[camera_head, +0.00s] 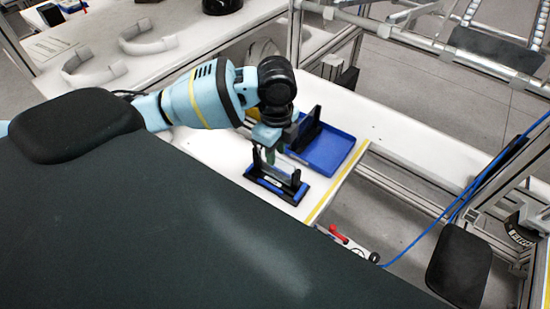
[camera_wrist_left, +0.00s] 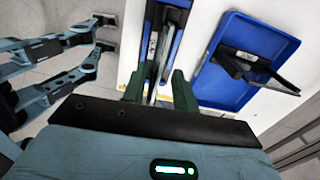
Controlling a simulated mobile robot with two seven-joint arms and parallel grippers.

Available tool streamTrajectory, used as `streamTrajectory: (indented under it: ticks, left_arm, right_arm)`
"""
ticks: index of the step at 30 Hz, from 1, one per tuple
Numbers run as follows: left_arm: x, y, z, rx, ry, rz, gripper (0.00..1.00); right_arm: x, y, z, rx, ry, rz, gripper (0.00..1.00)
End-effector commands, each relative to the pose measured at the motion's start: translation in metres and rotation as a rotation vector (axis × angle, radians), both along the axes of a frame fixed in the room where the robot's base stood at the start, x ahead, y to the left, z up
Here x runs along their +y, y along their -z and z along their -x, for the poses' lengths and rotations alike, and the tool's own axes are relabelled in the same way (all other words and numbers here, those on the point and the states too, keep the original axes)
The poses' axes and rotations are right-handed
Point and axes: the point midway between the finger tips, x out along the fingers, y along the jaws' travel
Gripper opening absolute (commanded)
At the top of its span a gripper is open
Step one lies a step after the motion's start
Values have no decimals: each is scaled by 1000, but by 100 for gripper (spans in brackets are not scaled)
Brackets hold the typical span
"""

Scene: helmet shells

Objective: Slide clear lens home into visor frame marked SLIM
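The visor frame (camera_head: 272,188) is a black base with blue strips and upright black end posts, standing on the white table. The clear lens (camera_head: 281,172) stands upright between the posts; whether it is fully seated is unclear. My left gripper (camera_head: 269,153) points down over the frame at the lens. In the left wrist view, its green fingers (camera_wrist_left: 160,88) stand a little apart on either side of the lens, with a gap showing. The frame (camera_wrist_left: 176,38) runs away from the fingers there. No SLIM marking is legible.
A blue tray (camera_head: 335,152) with a black part (camera_head: 309,129) in it lies just beyond the frame; the tray also shows in the left wrist view (camera_wrist_left: 222,88). A yellow strip (camera_head: 335,190) marks the table edge. White curved parts (camera_head: 93,70) lie on the table at left.

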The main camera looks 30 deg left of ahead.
Motion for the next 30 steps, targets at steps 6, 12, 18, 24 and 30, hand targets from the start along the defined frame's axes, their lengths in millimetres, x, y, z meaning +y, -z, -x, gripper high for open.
streamTrajectory:
  ticks: [6, 12, 18, 24, 30]
  left_arm:
    - [0, -30, 0, -3, 1, 1, 29]
    - [0, -36, 1, 1, 2, 0, 29]
    - [0, -36, 1, 1, 1, 0, 29]
    - [0, -36, 0, 1, 1, 0, 29]
    - [0, -36, 0, 1, 1, 0, 29]
  right_arm:
    - [0, -4, -4, -10, 0, 0, 36]
    - [0, -1, -2, -4, 0, 2, 36]
    - [-1, 0, -1, -1, 0, 3, 36]
    - [-1, 0, -1, -2, 0, 2, 36]
    - [-1, -2, -2, -6, 0, 2, 36]
